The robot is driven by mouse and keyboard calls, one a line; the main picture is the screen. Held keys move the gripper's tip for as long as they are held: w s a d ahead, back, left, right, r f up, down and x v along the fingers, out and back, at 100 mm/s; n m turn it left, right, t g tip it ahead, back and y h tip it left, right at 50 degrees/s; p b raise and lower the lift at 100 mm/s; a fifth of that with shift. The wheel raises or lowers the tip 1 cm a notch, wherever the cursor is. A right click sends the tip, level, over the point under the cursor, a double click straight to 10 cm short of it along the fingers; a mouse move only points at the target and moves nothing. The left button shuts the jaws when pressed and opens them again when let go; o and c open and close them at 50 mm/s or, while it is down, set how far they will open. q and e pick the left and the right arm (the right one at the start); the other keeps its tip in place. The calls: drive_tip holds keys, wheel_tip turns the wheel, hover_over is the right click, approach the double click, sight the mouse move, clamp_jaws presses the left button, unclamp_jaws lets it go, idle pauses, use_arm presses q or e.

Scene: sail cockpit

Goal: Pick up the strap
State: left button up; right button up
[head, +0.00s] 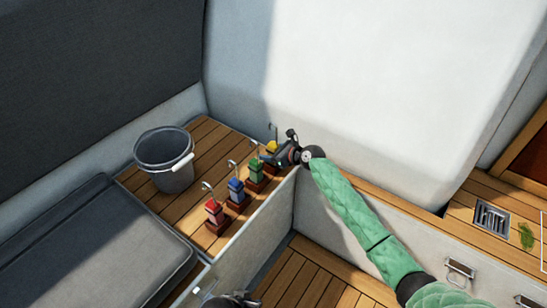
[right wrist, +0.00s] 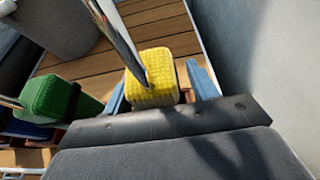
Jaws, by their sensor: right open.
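Several bundled straps with metal hooks stand in a row on small brown blocks on the slatted wooden bench. They are red (head: 214,211), blue (head: 236,188), green (head: 256,171) and yellow (head: 271,147). My right gripper (head: 271,160) is at the far end of the row, by the yellow strap. In the right wrist view the yellow strap (right wrist: 153,77) lies between my open blue fingers, with a gap visible at its right. Its metal hook crosses the top of that view. The green strap (right wrist: 49,101) is just left of the fingers.
A grey bucket (head: 165,160) stands on the bench left of the straps. A dark cushion (head: 90,250) lies at the lower left. A white wall (head: 360,80) rises behind my right gripper. A metal grate (head: 491,218) is at the right.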

drive_tip(key=c, duration=1.3)
drive_tip(key=shift+o, duration=0.2)
drive_tip(key=shift+r, duration=0.1)
